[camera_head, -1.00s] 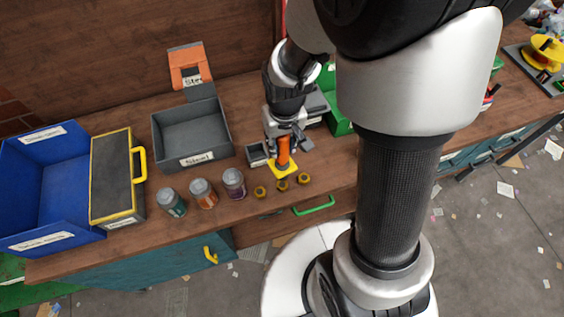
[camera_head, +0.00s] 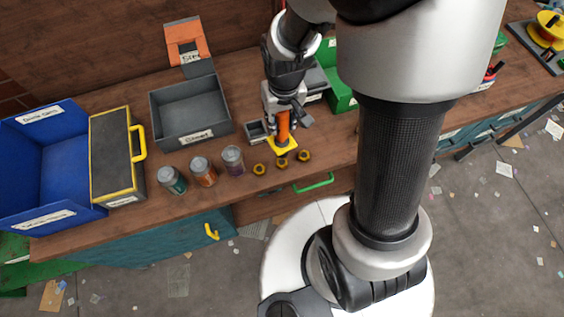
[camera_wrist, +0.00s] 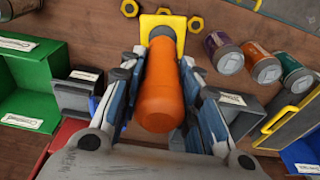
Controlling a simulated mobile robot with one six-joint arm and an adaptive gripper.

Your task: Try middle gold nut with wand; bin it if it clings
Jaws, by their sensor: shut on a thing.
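Three gold nuts lie in a row on the wooden bench: the left nut (camera_head: 258,169), the middle gold nut (camera_head: 281,163) and the right nut (camera_head: 304,155). The wand has an orange handle (camera_head: 283,128) and a yellow square plate (camera_head: 283,148) at its lower end. My gripper (camera_head: 284,112) is shut on the orange handle, which also shows between the fingers in the wrist view (camera_wrist: 160,88). The plate is close behind the middle nut. In the wrist view the middle nut (camera_wrist: 163,10) shows at the plate's edge; I cannot tell whether they touch.
Three lidded jars (camera_head: 204,171) stand left of the nuts. Behind them is a grey labelled bin (camera_head: 188,115). A yellow-rimmed dark box (camera_head: 112,165) and a blue bin (camera_head: 45,165) stand at the left. A green bin (camera_head: 340,95) is behind my gripper. The bench's front edge is near the nuts.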

